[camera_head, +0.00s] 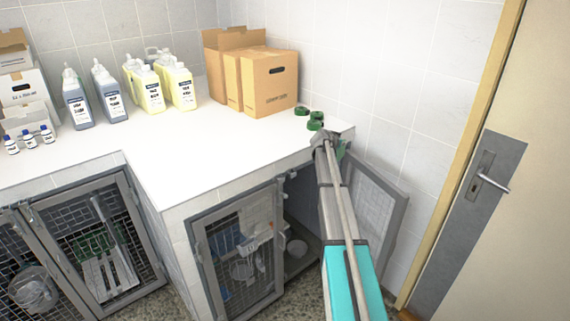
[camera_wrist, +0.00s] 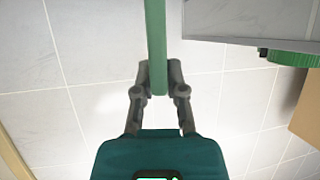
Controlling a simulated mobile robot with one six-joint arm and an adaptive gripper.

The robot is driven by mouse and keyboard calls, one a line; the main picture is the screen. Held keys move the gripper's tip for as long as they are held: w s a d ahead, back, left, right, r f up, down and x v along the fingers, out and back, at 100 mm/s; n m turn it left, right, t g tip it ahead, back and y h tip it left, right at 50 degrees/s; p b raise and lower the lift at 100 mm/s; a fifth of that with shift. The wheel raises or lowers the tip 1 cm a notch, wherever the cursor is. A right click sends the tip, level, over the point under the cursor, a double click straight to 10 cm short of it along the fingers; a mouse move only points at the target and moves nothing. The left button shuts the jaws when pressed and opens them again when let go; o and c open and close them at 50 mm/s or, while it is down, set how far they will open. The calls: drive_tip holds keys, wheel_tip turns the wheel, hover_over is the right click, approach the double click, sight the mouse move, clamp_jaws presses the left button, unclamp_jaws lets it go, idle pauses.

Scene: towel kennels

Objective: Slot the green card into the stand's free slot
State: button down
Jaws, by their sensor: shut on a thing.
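The green card (camera_wrist: 156,35) shows in the wrist view as a long, narrow green strip, seen nearly edge-on. My gripper (camera_wrist: 160,78) is shut on its lower end, with one finger on each side. In the head view my gripper (camera_head: 323,143) is at the right end of the white counter, by its front corner. A small part of the green card (camera_head: 341,150) shows just right of it; the rest is hidden behind my gripper and arm.
Cardboard boxes (camera_head: 268,82) and bottles (camera_head: 150,88) stand behind. An open mesh kennel door (camera_head: 375,205) is right of my arm. The counter's middle is clear.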

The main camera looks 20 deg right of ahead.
wheel_tip(320, 180, up, 16)
drive_tip(key=p, duration=1.6)
drive_tip(key=shift+r, duration=0.25)
